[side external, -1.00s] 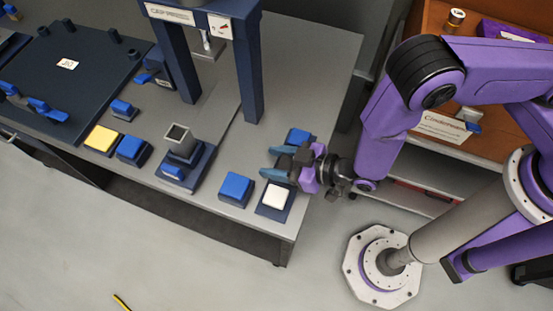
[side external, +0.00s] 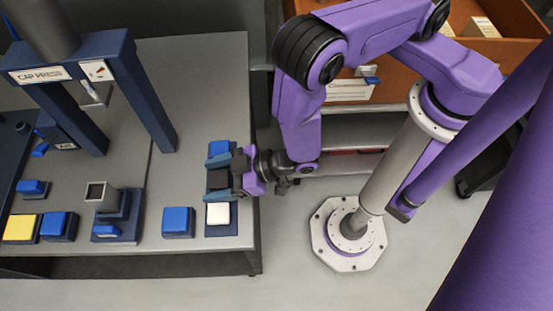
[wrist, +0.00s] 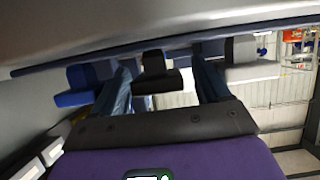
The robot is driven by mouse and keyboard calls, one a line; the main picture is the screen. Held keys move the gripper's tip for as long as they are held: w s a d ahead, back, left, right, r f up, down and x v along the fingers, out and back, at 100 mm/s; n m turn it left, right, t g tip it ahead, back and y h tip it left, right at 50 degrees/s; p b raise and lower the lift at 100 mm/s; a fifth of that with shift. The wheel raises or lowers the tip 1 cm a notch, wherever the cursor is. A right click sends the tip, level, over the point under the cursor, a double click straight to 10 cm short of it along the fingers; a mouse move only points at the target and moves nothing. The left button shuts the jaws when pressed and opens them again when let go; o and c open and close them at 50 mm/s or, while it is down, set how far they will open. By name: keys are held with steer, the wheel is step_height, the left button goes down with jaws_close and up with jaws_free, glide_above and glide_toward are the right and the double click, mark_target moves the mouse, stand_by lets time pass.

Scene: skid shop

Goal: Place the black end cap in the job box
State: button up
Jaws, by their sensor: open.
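A black piece (side external: 217,179), seemingly the end cap, sits between a blue block (side external: 219,148) and a white-topped block (side external: 218,213) near the bench's right edge. My gripper (side external: 217,176) is open, its blue-grey fingers on either side of the black piece. The wrist view also shows the black piece (wrist: 158,75) between my spread fingers, with a gap on each side. The blue block (wrist: 75,88) and white block (wrist: 250,72) lie outside the fingers. An orange-brown open container (side external: 392,88) is behind my arm; I cannot tell if it is the job box.
A dark blue cap press (side external: 100,55) stands on the grey bench (side external: 190,75) left of my gripper. A square grey tube (side external: 101,197) stands upright in a blue fixture. Blue buttons and a yellow one (side external: 20,228) line the front edge. The bench behind my gripper is clear.

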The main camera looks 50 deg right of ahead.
steer(key=v, duration=1.5)
steer(key=s+d+r+n+g+h, duration=0.2)
steer(key=d+r+g+h, duration=0.5)
steer(key=d+r, duration=0.6)
steer(key=s+g, duration=0.1)
steer(key=g, duration=0.1)
steer(key=shift+s+d+r+g, duration=0.2)
steer(key=shift+s+r+g, duration=0.05)
steer(key=shift+s+g, duration=0.15)
steer(key=d+r, duration=0.1)
steer(key=d, duration=0.2)
steer(key=d+r+n+h, duration=0.1)
steer(key=d, duration=0.2)
steer(key=d+r+h, duration=0.1)
steer(key=d+r, duration=0.1)
steer(key=d, duration=0.1)
steer(key=shift+w+d+r+n, duration=0.1)
steer(key=shift+w+d+n, duration=0.05)
steer(key=shift+w+n, duration=0.2)
steer(key=shift+w, duration=0.1)
